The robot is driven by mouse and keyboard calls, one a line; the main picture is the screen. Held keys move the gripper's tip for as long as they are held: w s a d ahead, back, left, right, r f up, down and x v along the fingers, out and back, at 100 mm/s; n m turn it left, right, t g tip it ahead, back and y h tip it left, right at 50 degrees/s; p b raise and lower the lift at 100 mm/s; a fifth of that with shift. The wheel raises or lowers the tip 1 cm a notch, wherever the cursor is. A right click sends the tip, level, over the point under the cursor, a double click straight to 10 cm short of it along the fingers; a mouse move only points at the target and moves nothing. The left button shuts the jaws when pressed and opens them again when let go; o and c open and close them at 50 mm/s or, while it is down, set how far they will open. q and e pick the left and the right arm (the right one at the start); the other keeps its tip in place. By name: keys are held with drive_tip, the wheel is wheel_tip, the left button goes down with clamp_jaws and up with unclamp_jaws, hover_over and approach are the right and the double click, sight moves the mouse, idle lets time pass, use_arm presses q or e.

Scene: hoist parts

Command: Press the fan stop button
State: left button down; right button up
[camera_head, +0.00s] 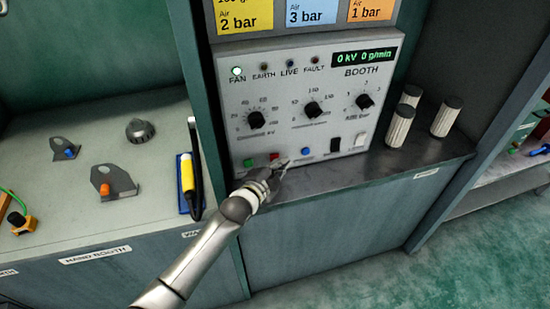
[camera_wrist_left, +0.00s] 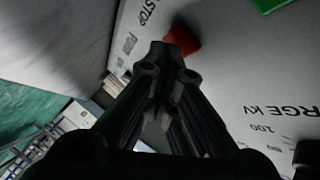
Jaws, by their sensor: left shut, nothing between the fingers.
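The grey booth control panel (camera_head: 300,100) stands on a shelf, with a row of buttons low on its face. The red button (camera_head: 274,156) sits between a green button (camera_head: 248,163) and a blue button (camera_head: 305,151). The fan lamp (camera_head: 237,71) glows pale green. My left gripper (camera_head: 281,167) is shut and empty, just in front of and below the red button. In the left wrist view, the red button (camera_wrist_left: 184,39) shows just beyond the fingertips (camera_wrist_left: 167,58), near a STOP label. I cannot tell whether they touch. My right gripper is not in view.
Knobs (camera_head: 312,109) sit above the buttons; a black switch (camera_head: 334,144) is to their right. Pale cylinders (camera_head: 400,125) stand right of the panel. Brackets (camera_head: 114,182) and a yellow-handled tool (camera_head: 187,178) lie on the left bench (camera_head: 70,225).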

use_arm(q)
drive_tip(key=shift+s+d, duration=0.15)
drive_tip(key=shift+s, duration=0.45)
drive_tip(key=shift+s+d+p, duration=0.2)
drive_tip(key=shift+s+p, duration=0.3)
drive_tip(key=shift+p, duration=0.2)
drive_tip(key=shift+s+d+p, duration=0.3)
drive_tip(key=shift+s+p, duration=0.15)
drive_tip(key=shift+s, duration=0.5)
drive_tip(key=shift+s+d+p, duration=0.3)
drive_tip(key=shift+s+p, duration=0.1)
drive_tip(key=shift+s, duration=0.5)
